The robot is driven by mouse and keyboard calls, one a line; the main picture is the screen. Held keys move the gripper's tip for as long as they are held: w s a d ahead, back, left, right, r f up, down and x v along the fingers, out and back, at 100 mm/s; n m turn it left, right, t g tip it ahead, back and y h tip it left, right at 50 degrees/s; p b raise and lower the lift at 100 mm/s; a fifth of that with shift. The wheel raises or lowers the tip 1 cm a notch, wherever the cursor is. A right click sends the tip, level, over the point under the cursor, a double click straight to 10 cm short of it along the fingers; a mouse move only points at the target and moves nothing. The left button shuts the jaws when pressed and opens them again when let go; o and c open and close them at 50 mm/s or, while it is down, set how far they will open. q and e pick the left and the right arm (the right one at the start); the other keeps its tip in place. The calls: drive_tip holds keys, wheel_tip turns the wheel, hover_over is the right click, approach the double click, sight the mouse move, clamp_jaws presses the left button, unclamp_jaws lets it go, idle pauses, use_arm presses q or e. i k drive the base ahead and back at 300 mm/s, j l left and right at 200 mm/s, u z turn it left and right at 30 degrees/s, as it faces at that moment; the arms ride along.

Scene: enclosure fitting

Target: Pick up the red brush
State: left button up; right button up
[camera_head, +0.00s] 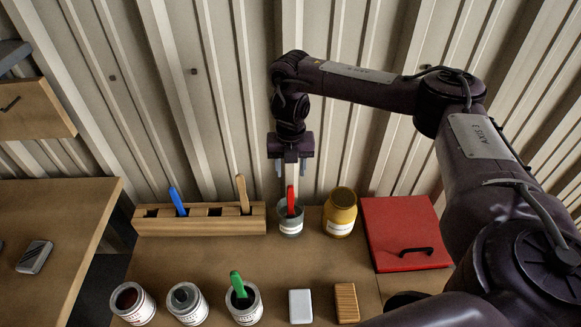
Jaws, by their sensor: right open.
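The red brush (291,201) stands upright, handle up, in a small grey jar (290,224) with a white label, at the back of the table. Its lower part is hidden in the jar. My right gripper (291,168) points down, open and empty, just above the top of the red handle. It does not appear to touch the brush. My left gripper is not in view.
A wooden rack (200,224) at left holds a blue brush (177,202) and a wooden-handled brush (242,193). A yellow jar (340,213) stands close right of the grey jar, then a red lid (400,225). A green brush (238,285) stands in a front can. The corrugated wall rises behind.

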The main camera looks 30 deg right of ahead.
sight(291, 207)
drive_tip(key=k, duration=1.5)
